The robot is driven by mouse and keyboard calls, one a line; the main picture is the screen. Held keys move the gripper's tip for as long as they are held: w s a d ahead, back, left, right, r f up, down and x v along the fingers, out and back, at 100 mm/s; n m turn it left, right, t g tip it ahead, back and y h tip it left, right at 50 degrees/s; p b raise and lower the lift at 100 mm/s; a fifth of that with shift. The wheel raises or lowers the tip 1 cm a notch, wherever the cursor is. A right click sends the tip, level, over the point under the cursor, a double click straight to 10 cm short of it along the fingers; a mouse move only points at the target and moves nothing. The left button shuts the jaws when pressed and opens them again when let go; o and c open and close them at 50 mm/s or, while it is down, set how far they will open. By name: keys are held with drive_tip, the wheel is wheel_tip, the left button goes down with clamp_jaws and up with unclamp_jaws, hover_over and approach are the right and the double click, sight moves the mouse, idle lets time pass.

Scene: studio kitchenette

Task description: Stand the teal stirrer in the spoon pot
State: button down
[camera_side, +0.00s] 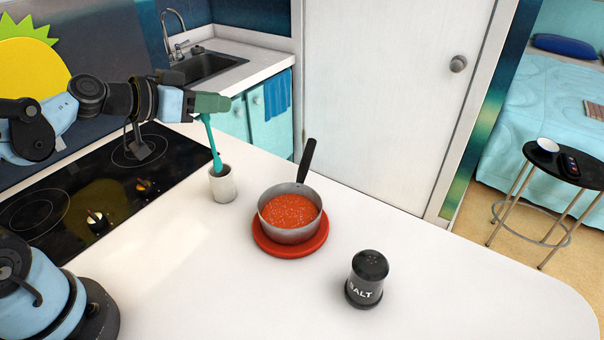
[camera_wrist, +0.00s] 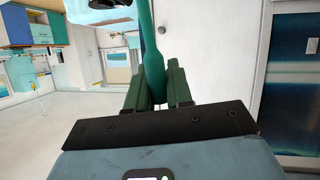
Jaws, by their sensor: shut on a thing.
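The teal stirrer (camera_side: 212,142) hangs nearly upright from my gripper (camera_side: 222,104), slightly tilted, with its lower end at the mouth of the spoon pot (camera_side: 223,187). The spoon pot is a small whitish cup on the white counter. From this angle I cannot tell whether the stirrer's tip is inside the rim or just behind it. In the wrist view the stirrer (camera_wrist: 152,60) runs between the green fingers of my gripper (camera_wrist: 157,82), which are shut on it. The spoon pot is not visible in the wrist view.
A saucepan of red sauce (camera_side: 290,212) stands on a red trivet (camera_side: 290,247), right of the pot, its dark handle (camera_side: 306,160) pointing up. A black salt shaker (camera_side: 367,279) stands nearer the front. The black hob (camera_side: 100,195) lies left. The counter's front right is clear.

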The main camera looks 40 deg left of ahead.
sight(211, 137)
wheel_tip(211, 137, down, 8)
drive_tip(key=w+m+h, duration=0.1)
drive_tip(key=m+h, duration=0.2)
drive_tip(key=m, duration=0.1)
drive_tip(key=shift+g, duration=0.4)
idle(0.7)
drive_tip(key=c, duration=1)
unclamp_jaws()
drive_tip(key=shift+r, duration=0.1)
